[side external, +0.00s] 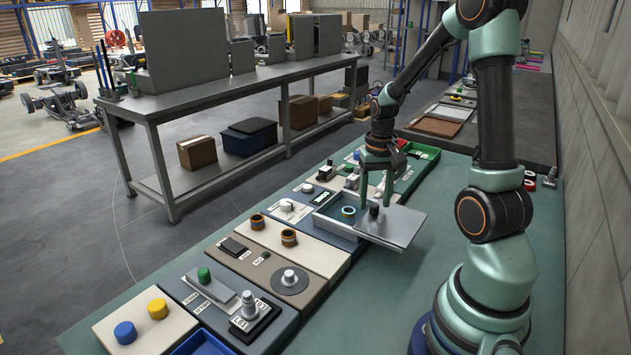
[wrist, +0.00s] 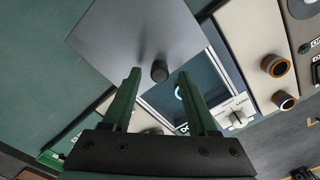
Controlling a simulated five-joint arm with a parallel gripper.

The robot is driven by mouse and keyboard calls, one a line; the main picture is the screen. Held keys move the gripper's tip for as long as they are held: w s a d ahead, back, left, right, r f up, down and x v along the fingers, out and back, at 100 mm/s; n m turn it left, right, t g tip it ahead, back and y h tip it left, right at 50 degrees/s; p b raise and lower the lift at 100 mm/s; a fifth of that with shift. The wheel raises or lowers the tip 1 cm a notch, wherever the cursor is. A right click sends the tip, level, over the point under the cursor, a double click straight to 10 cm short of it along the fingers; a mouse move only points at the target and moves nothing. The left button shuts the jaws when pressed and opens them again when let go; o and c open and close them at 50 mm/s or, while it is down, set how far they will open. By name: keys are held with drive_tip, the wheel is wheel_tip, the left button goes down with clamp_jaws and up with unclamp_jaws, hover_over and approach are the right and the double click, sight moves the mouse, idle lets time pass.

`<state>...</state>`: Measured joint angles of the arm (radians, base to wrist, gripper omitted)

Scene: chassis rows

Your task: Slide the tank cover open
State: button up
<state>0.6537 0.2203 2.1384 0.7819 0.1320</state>
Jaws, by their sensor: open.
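The tank cover (side external: 402,226) is a flat grey plate with a dark round knob (side external: 374,209). It lies off to the right of the tank (side external: 322,222), covering only part of it and overhanging the green bench. The uncovered part shows a pale ring (side external: 348,212) inside. My gripper (side external: 376,199) is open above the cover, pointing down at the knob. In the wrist view the cover (wrist: 130,35) fills the upper middle, and the knob (wrist: 159,71) shows between the open fingertips (wrist: 159,76). I cannot tell whether either finger touches the knob.
A green tray (side external: 424,157) is at the far end. The green bench top (side external: 400,300) is clear to the right.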

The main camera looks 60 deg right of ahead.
wheel_tip(320, 180, up, 11)
idle(0.4)
drive_tip(key=a+r+n+t, duration=0.2)
drive_tip(key=a+n, duration=0.2)
drive_tip(key=a, duration=0.6)
drive_tip(key=a+r+n+t, duration=0.2)
drive_tip(key=a+n, duration=0.3)
drive_tip(key=a, duration=0.6)
drive_tip(key=shift+w+a+t, duration=0.2)
drive_tip(key=shift+w+t, duration=0.15)
drive_tip(key=shift+t, duration=0.45)
